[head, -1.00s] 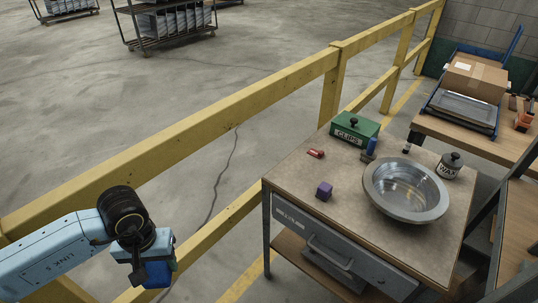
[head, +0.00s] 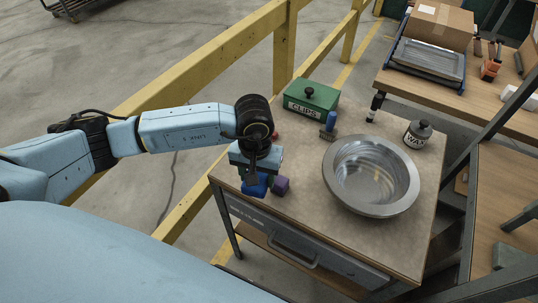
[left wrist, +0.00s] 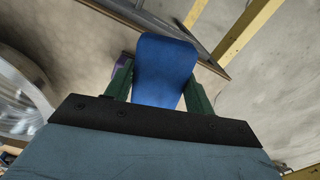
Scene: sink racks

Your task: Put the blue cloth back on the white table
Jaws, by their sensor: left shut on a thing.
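My left gripper (head: 256,182) is shut on a blue piece (head: 256,190), the blue cloth, which looks smooth and compact. In the left wrist view the cloth (left wrist: 163,68) sits between the green fingers and projects past their tips. In the head view gripper and cloth appear over the near-left edge of a worktable (head: 305,218), beside a purple cube (head: 282,184). I cannot tell whether the cloth touches the tabletop. The tabletop looks tan-grey, not white; no plainly white table shows. My right gripper is in neither view.
A steel basin (head: 372,178) fills the table's right middle. A green CLIPS box (head: 311,97), a brush-like blue-handled item (head: 329,124) and a WAX pot (head: 417,136) stand behind. A yellow rail (head: 200,75) runs alongside. The tabletop's front middle is clear.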

